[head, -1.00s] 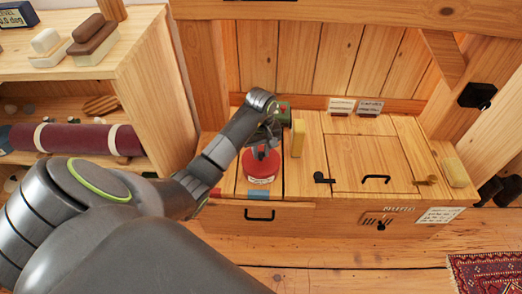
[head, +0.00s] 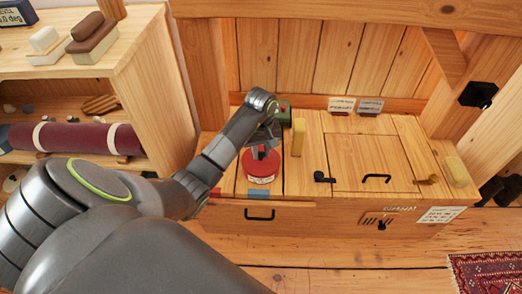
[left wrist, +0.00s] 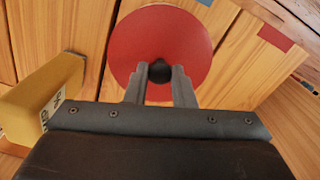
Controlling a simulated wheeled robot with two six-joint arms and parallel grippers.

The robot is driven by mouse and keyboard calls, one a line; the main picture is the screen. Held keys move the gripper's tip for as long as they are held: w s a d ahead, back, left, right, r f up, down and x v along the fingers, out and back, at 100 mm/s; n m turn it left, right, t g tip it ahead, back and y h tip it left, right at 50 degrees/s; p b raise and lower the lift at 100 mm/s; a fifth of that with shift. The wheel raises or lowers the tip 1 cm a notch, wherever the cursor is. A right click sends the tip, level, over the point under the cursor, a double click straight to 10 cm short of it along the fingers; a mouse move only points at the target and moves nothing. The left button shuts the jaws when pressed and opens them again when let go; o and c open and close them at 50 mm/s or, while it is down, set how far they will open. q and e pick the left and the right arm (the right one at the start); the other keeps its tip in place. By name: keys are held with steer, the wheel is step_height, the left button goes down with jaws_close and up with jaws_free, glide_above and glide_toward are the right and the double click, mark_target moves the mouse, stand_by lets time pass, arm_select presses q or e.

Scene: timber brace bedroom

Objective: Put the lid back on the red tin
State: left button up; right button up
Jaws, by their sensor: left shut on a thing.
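The red tin (head: 262,178) stands on the wooden chest top, with a pale label on its front. A round red lid (left wrist: 130,45) with a dark knob (left wrist: 159,71) fills the middle of the left wrist view. My left gripper (head: 262,147) reaches down over the tin from the left. Its two fingers (left wrist: 158,82) are shut on the lid's knob. The lid is over the tin's top. I cannot tell whether it rests fully on the rim, and the tin's body is hidden below the lid in the wrist view. My right gripper is not in view.
A yellow block (head: 298,138) stands close to the right of the tin, and a green object (head: 284,115) is behind it. A black latch (head: 321,177) and handle (head: 376,178) are further right. A shelf unit (head: 150,75) stands left. The hatch top (head: 365,155) is mostly clear.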

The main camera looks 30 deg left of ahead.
arm_select(q)
steer(key=o, duration=1)
steer(key=shift+o, duration=0.6)
steer(key=o, duration=0.4)
steer(key=shift+r, duration=0.1)
steer(key=shift+r+p, duration=2.55)
steer(key=shift+r, duration=0.85)
